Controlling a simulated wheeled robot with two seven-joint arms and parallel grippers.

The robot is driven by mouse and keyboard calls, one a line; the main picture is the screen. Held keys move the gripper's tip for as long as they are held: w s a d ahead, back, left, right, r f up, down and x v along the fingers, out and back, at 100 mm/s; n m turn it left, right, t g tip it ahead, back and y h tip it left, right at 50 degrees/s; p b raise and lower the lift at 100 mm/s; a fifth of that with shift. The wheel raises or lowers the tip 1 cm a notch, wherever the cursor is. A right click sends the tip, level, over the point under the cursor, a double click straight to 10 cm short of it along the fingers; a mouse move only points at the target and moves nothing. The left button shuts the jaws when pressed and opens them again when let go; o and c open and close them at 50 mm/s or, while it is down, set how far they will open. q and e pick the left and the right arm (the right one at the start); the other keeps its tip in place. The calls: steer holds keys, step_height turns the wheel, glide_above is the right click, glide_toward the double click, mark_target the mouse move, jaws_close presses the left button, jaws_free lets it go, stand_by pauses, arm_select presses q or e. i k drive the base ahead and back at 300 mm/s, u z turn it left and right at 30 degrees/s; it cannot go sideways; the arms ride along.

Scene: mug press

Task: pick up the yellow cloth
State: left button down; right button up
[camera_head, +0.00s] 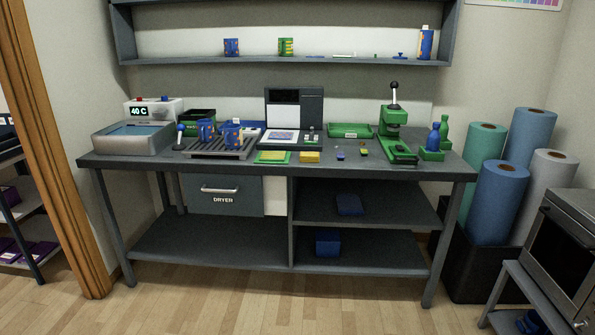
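A small plain yellow folded piece, which looks like the yellow cloth (310,156), lies near the front edge of the grey workbench (225,259), right of centre. It is too small to tell its material for sure. A flat green and yellow piece (273,157) lies just to its left, apart from it. Neither of my grippers is in view, and nothing touches the yellow piece.
Behind the yellow piece stands a dark device (294,107). Blue mugs (207,132) stand on a slatted rack to the left. The floor in front is clear.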

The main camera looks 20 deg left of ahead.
mark_target(305, 156)
steer(key=u, duration=0.85)
steer(key=i, duration=0.5)
steer(key=u, duration=1.1)
steer(key=i, duration=1.3)
steer(key=z, duration=0.5)
steer(key=i, duration=1.05)
steer(key=z, duration=1)
